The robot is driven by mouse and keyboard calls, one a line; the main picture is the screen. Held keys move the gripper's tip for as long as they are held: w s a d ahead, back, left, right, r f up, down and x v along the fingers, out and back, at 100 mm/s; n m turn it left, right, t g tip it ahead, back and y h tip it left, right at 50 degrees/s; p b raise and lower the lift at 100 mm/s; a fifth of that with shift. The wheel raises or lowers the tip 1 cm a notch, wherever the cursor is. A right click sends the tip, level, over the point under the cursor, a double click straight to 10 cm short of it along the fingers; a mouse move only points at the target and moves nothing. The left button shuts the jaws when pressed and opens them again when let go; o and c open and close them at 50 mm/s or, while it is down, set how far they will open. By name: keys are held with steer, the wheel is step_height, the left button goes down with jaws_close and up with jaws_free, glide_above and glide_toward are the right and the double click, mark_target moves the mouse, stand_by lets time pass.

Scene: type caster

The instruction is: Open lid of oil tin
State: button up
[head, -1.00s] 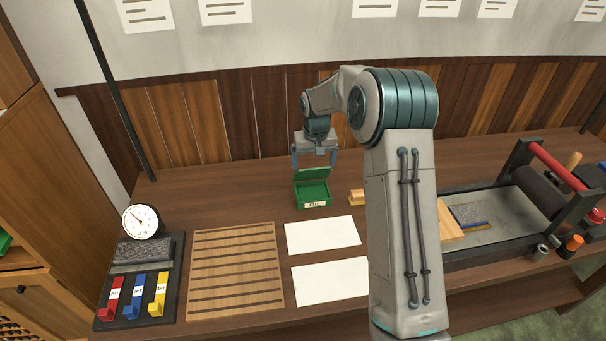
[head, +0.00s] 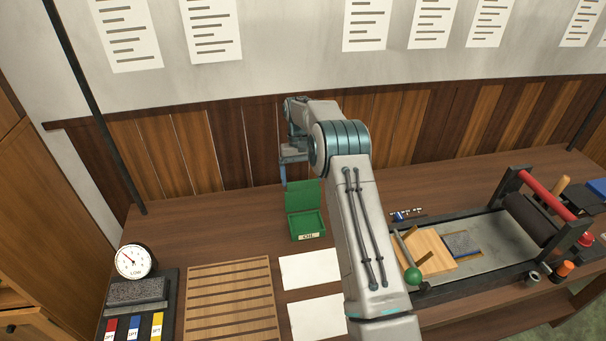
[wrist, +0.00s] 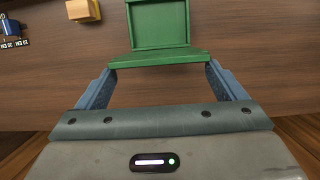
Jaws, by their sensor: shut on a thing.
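The green oil tin (head: 306,224) stands on the bench with its labelled front facing me. Its lid (head: 302,195) is swung up and stands raised at the back of the tin, so the inside shows. My gripper (head: 284,178) is behind the lid at its upper left in the head view. In the wrist view the gripper (wrist: 158,85) has its two fingers at the two ends of the lid (wrist: 158,58), shut on it across its width. The open tin (wrist: 160,22) shows beyond the lid. The fingertips are partly hidden in the head view.
Two white sheets (head: 310,268) and a slatted wooden rack (head: 229,300) lie in front of the tin. A dial gauge (head: 134,261) stands at left. A press with a roller (head: 537,216) stands at right. A small yellow block (wrist: 83,10) is near the tin.

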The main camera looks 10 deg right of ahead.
steer(key=shift+w+f+g+p, duration=0.3)
steer(key=shift+w+f+g, duration=0.1)
steer(key=shift+f+g, duration=0.2)
steer(key=shift+w, duration=0.1)
stand_by(0.4)
steer(key=o, duration=1)
steer(key=shift+c, duration=0.2)
steer(key=shift+o, duration=0.8)
steer(key=shift+w+a, duration=0.1)
steer(key=shift+w, duration=0.1)
steer(key=s+d+r+b, duration=0.6)
steer(key=d+r, duration=0.4)
steer(key=r, duration=0.1)
